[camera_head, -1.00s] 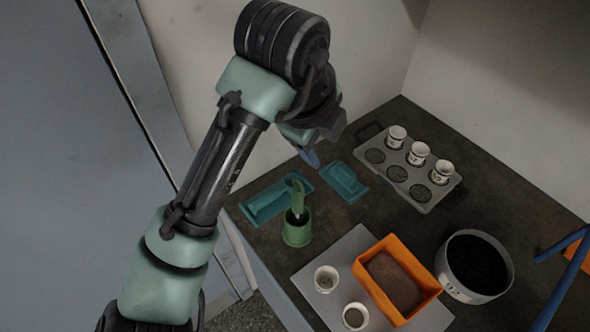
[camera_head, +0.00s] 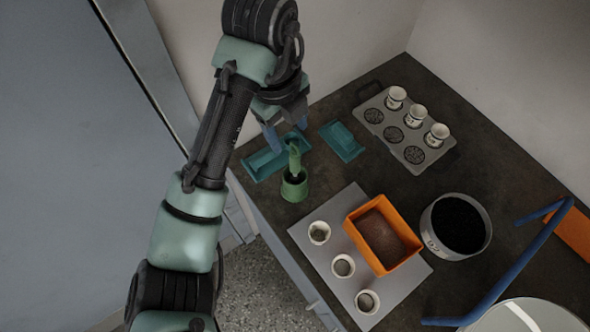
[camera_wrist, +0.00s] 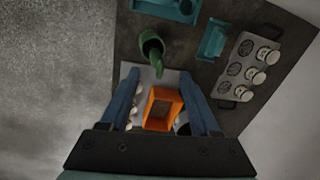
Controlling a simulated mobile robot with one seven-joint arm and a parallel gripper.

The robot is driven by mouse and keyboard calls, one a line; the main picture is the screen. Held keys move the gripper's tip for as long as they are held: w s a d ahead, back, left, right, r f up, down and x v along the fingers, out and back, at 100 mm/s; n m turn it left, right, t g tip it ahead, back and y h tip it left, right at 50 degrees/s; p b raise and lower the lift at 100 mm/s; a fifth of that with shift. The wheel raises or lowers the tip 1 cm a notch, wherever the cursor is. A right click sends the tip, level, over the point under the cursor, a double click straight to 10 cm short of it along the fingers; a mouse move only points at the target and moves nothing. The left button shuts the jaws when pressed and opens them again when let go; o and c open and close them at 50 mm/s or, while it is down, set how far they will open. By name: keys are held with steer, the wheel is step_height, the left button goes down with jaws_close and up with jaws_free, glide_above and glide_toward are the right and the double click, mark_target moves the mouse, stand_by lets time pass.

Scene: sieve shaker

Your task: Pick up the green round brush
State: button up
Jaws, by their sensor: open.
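The green round brush (camera_head: 294,158) stands upright in a green cup-shaped holder (camera_head: 294,187) near the left edge of the dark bench. In the wrist view the brush (camera_wrist: 158,66) shows ahead of the fingertips, with its holder (camera_wrist: 149,40) behind it. My gripper (camera_head: 287,136) has blue fingers, is open and empty, and hangs close above the brush in the head view. In the wrist view my gripper (camera_wrist: 160,78) has its fingers spread wide, with the brush apart from both. I cannot tell the exact height gap.
Teal trays (camera_head: 263,165) (camera_head: 341,141) lie behind the holder. A grey rack (camera_head: 375,101) with white cups stands at the back. An orange bin (camera_head: 361,228) and several small cups are on a grey mat (camera_head: 408,282). A round black-filled sieve (camera_head: 430,238) and blue frame (camera_head: 522,262) are to the right.

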mark_target(293, 151)
steer(key=f, duration=0.1)
steer(key=f+b, duration=0.1)
steer(key=f, duration=0.2)
steer(key=shift+d+f+b, duration=0.3)
steer(key=shift+b, duration=0.05)
steer(key=shift+f, duration=0.4)
steer(key=shift+r, duration=0.1)
jaws_close()
stand_by(0.7)
